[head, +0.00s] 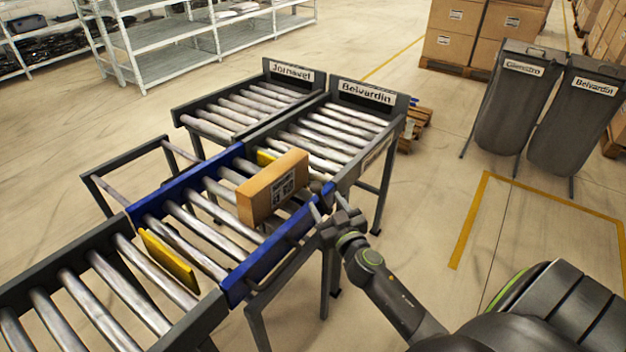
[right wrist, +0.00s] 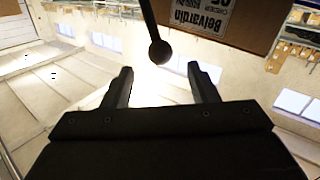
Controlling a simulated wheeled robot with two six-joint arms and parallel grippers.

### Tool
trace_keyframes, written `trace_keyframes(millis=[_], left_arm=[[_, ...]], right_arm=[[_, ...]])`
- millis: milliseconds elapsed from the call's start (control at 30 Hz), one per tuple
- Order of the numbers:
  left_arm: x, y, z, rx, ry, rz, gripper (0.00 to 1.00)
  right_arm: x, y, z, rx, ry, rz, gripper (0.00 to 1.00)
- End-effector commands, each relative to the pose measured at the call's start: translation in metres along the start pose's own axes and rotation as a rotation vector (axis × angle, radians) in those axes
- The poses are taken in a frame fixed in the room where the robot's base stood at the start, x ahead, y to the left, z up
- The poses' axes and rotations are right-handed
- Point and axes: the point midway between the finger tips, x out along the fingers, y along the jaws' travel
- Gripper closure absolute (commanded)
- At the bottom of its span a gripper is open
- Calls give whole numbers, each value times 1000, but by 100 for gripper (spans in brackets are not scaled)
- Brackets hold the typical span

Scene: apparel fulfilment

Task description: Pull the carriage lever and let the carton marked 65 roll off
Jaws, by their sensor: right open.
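The brown carton (head: 260,201) sits on the rollers of the blue-sided carriage (head: 262,262), near its far end. Its label reads "Belvardin" in the right wrist view (right wrist: 238,40), upside down; the number is cut off. The lever (right wrist: 158,45), a dark rod with a round knob, hangs just ahead of my right gripper (right wrist: 160,82). My right gripper is open, with the knob in front of the gap between its fingers and apart from them. In the head view my right gripper (head: 328,210) is beside the carriage's far right corner. My left gripper is out of view.
The carriage lines up with the lane signed "Belvardin" (head: 367,92); a second lane (head: 292,72) stands to its left. A yellow plate (head: 168,260) stands at the carriage's near end, another (head: 266,158) at the far end. Grey bins (head: 515,105) stand far right.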

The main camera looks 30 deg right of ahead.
Motion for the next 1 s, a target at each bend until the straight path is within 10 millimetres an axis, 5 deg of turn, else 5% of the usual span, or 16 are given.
trace_keyframes(millis=[500,1000], left_arm=[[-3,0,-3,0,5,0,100],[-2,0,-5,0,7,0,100]], right_arm=[[85,0,0,-2,1,0,47],[95,0,0,-1,0,0,51]])
